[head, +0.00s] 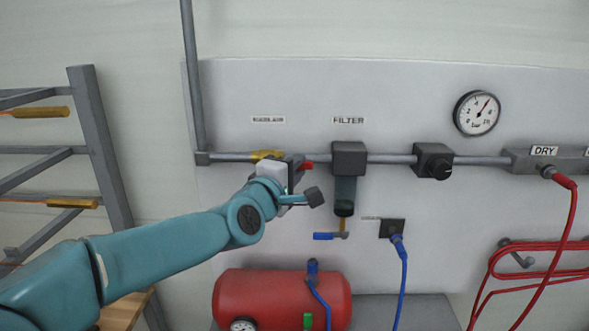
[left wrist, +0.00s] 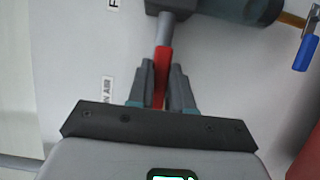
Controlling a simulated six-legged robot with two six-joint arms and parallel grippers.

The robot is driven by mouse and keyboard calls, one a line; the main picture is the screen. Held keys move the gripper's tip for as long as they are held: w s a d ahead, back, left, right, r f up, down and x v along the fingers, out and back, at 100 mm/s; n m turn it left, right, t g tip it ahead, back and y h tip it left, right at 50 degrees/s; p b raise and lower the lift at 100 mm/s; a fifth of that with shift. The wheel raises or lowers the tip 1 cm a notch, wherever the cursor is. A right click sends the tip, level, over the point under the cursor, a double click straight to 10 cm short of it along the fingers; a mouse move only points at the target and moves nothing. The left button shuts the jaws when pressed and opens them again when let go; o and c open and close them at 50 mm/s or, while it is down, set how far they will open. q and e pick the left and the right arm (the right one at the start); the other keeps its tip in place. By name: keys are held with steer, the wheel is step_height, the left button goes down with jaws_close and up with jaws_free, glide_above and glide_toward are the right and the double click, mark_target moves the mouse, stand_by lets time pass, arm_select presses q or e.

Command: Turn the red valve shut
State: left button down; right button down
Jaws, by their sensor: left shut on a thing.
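The brass valve body (head: 265,155) sits on the grey wall pipe, up and left of the gripper. In the left wrist view the red handle (left wrist: 161,62) lies between the two fingers of my left gripper (left wrist: 158,84), which are shut on it. The handle looks roughly in line with the pipe (left wrist: 165,28). The gripper hides part of the handle and its joint with the valve body. My right gripper is in neither view.
Right of the handle hangs the filter (head: 347,160) with a blue-handled drain (head: 324,236) below. A dark regulator (head: 433,161) and a gauge (head: 477,113) are further right. A red tank (head: 282,297) stands below. A grey rack (head: 98,150) stands left.

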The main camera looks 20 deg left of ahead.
arm_select(q)
steer(key=a+r+n+t+y+b, duration=0.2)
steer(key=n+y+b, duration=0.2)
steer(key=n+b, duration=0.5)
steer(key=s+a+r+n+t+y+b, duration=0.1)
steer(key=a+r+n+y+b, duration=0.2)
steer(key=n+b, duration=0.7)
steer(key=shift+s+a+n+t+y, duration=0.15)
steer(key=shift+a+n+t+y, duration=0.4)
steer(key=shift+n, duration=1.15)
steer(key=shift+d, duration=0.3)
steer(key=c, duration=1)
jaws_free()
steer(key=shift+s+a, duration=0.1)
steer(key=shift+r, duration=0.15)
